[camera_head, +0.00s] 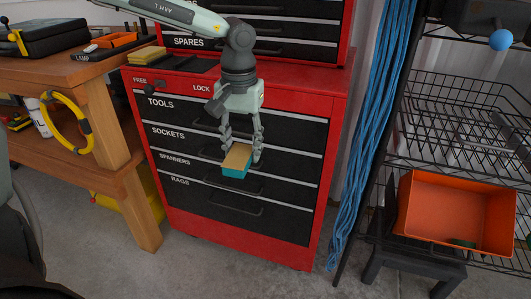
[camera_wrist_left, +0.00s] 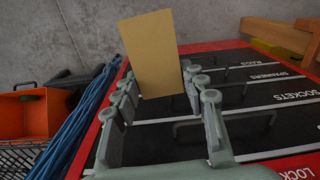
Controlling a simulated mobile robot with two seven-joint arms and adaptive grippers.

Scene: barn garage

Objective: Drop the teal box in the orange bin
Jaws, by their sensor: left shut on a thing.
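The teal box (camera_head: 234,172) has a tan top and hangs between the fingers of my left gripper (camera_head: 241,150) in the head view, in front of the red tool chest. My left gripper is shut on it. In the left wrist view the box's tan face (camera_wrist_left: 152,52) shows between the fingers of the left gripper (camera_wrist_left: 160,92). The orange bin (camera_head: 455,203) sits on the wire rack at the right, well apart from the box, with a small dark green item inside. It also shows at the left of the wrist view (camera_wrist_left: 28,117). My right gripper is not in view.
The red tool chest (camera_head: 318,200) stands behind the box. Blue cables (camera_head: 373,110) hang between the chest and the wire rack (camera_head: 460,100). A dark stool (camera_head: 412,262) stands below the bin. A wooden workbench (camera_head: 100,90) is at the left. Grey floor is clear in front.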

